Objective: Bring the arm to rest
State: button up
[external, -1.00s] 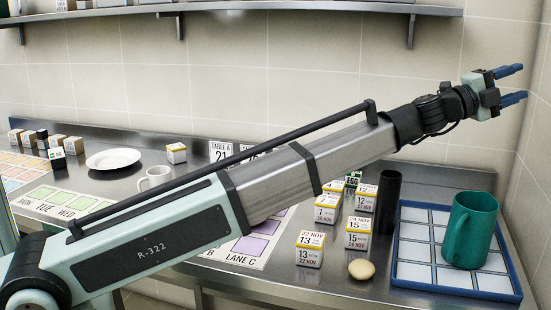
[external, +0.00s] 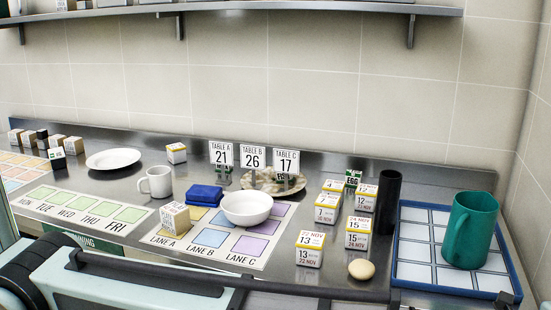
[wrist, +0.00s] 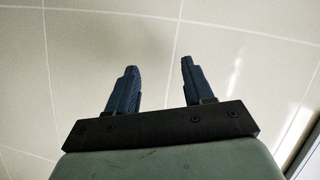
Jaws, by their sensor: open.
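My gripper (wrist: 158,85) shows in the wrist view with its two blue fingers apart and nothing between them. Behind the fingers there is only pale tiled wall, and they touch nothing. In the external view my arm lies low along the bottom edge of the picture, in front of the counter. The gripper itself cannot be made out there.
The steel counter (external: 330,277) holds a white bowl (external: 246,208), a mug (external: 157,182), a plate (external: 113,159), several dated boxes (external: 310,248), an egg (external: 361,269), a black cylinder (external: 389,203) and a green pitcher (external: 470,230) on a blue-rimmed tray (external: 455,290). A shelf (external: 300,8) runs above.

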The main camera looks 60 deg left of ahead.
jog(key=s+a+f+n+g+y, duration=0.1)
jog(key=s+a+f, duration=0.15)
jog(key=f, duration=0.55)
jog(key=s+a+f+n+g+y, duration=0.1)
jog(key=s+f+g+y, duration=0.15)
jog(key=f, duration=0.55)
jog(key=s+a+f+n+g+y, duration=0.2)
jog(key=s+a+f, duration=0.1)
jog(key=a+f, duration=0.65)
jog(key=s+a+f+n+g+y, duration=0.1)
jog(key=s+a+f+n+g, duration=0.15)
jog(key=a+f, duration=0.65)
jog(key=s+a+f+n+g+y, duration=0.2)
jog(key=s+a+f+n, duration=0.15)
jog(key=a+f, duration=0.5)
jog(key=s+a+f+n+g, duration=0.2)
jog(key=s+a+f+g, duration=0.15)
jog(key=s+a, duration=0.4)
jog(key=s+a+f+n+g, duration=0.2)
jog(key=s+a+f, duration=0.3)
jog(key=s+a, duration=0.25)
jog(key=s+a+f+n+g+h, duration=0.1)
jog(key=s+a+f+n+g, duration=0.1)
jog(key=s, duration=0.9)
jog(key=s+a+f+n+g+h, duration=0.1)
jog(key=s+a+f+n+g, duration=0.1)
jog(key=s, duration=0.9)
jog(key=shift+a+n+g, duration=0.4)
jog(key=shift+n+g, duration=0.4)
jog(key=shift+g, duration=0.35)
